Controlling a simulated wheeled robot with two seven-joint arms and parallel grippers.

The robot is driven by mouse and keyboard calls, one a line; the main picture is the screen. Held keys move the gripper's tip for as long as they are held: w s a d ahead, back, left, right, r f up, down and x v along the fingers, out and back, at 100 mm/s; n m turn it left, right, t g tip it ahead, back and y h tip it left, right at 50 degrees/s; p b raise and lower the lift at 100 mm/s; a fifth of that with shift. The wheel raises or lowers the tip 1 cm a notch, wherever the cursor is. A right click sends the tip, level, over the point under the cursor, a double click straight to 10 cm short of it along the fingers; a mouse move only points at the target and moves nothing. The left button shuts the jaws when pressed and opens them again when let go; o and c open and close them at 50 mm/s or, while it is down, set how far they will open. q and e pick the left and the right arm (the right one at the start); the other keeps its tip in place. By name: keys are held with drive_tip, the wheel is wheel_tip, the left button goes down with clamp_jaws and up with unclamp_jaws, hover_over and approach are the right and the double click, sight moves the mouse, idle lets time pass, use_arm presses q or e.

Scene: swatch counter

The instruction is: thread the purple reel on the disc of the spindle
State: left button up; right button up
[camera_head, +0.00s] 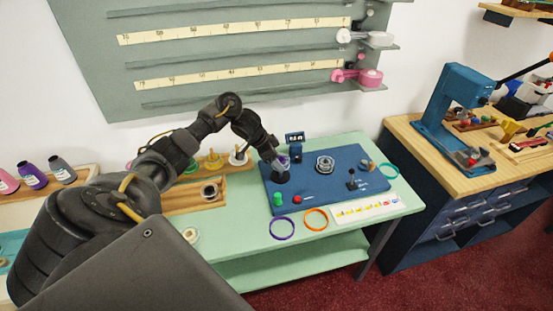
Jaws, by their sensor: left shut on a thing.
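My left arm comes in from the left, and my left gripper (280,166) is at the left part of the blue panel (325,200), shut on a small purple thing, apparently the purple reel (284,160). The gripper mostly hides it. A dark round base (280,177), apparently the spindle's disc, shows directly under the gripper. The reel looks to be over or at this base; I cannot tell whether they touch or whether the reel is around a pin. My right gripper is not in view.
The panel also bears a metal dial (325,164), a black lever (351,180), a green button (278,198) and a red button (297,199). Purple (281,228) and orange (316,219) rings lie in front. A wooden rack (214,164) with spools stands left.

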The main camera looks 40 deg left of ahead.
use_arm(q)
drive_tip(key=shift+f+b, duration=0.45)
drive_tip(key=shift+f, duration=0.6)
drive_tip(key=o, duration=1)
drive_tip(key=shift+o, duration=0.2)
drive_tip(key=shift+r, duration=0.1)
wheel_tip(320, 180, up, 7)
drive_tip(key=p, duration=0.8)
